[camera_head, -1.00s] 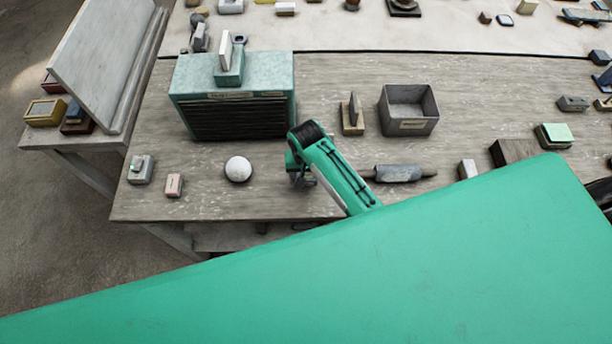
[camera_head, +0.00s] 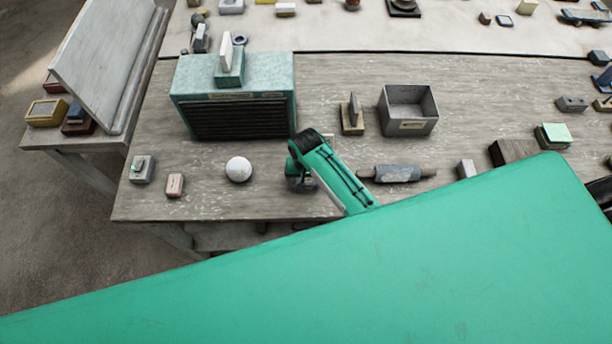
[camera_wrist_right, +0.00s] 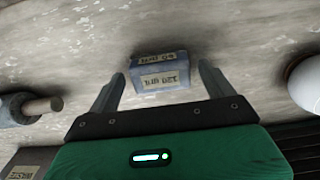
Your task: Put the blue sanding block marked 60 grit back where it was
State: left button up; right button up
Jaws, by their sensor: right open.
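A small blue block (camera_wrist_right: 158,62) lies on the worn grey bench in the right wrist view. Its near face has a pale label that seems to read 120 grit. A second pale label on its upper face looks upside down and may read 60 grit. My right gripper (camera_wrist_right: 161,70) is open, with the block framed between its fingertips and a gap on both sides. I cannot tell the remaining distance in depth. In the head view my right gripper (camera_head: 303,178) is over the bench's front part, and the block is hidden or unclear there. My left gripper is not in view.
A white sphere (camera_head: 239,169) sits left of the gripper, and a grey roller-shaped tool (camera_head: 397,173) lies right. Behind stand a teal vented box (camera_head: 235,110), an open grey bin (camera_head: 408,108) and a small block with an upright slab (camera_head: 352,116). Small blocks (camera_head: 175,185) lie at front left.

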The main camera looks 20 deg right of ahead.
aim_at(306, 180)
notch_tip(306, 180, up, 12)
jog(key=b, duration=0.4)
dwell(0.6)
